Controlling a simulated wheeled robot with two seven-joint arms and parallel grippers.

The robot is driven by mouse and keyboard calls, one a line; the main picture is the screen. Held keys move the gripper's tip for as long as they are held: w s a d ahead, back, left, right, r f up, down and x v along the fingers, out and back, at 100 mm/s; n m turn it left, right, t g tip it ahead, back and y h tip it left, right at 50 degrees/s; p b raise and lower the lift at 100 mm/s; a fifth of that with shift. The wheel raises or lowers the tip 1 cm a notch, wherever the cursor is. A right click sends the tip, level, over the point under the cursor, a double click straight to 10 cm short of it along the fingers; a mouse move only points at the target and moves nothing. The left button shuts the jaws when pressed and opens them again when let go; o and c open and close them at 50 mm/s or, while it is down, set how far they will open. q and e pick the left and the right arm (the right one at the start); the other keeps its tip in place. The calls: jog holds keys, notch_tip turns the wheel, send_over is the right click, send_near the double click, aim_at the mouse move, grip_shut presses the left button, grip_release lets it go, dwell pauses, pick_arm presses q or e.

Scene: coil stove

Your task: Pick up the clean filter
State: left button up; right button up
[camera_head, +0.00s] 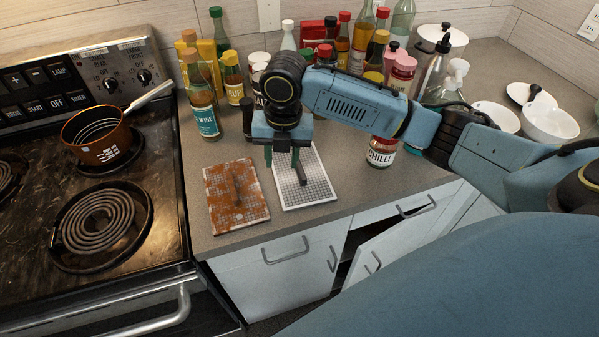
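The clean filter (316,188) is a pale grey mesh panel with a light rim, lying flat on the counter. My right gripper (284,166) reaches in from the right and points down over the left part of the clean filter. Its two dark fingers are apart, one near the filter's left edge and one over the mesh. I see nothing held between them. The gripper hides the filter's upper left part, and I cannot tell whether the fingers touch it. My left gripper is not in view.
A dirty brown filter (222,207) with a handle lies just left of the clean one. Bottles and jars crowd the counter behind, including a chilli jar (381,153). The stove (150,235) with a copper pan (92,146) is left. A cabinet door (392,243) below stands ajar.

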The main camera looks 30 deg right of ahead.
jog(key=w+d+r+n, duration=0.3)
jog(key=d+r, duration=0.3)
send_over(300, 166)
jog(key=shift+g+h, duration=0.3)
jog(key=f, duration=0.8)
jog(key=shift+w, duration=0.3)
jog(key=shift+s+f, duration=0.15)
jog(key=shift+f, duration=1.25)
jog(key=shift+s+f, duration=0.15)
jog(key=shift+f, duration=1.2)
grip_shut()
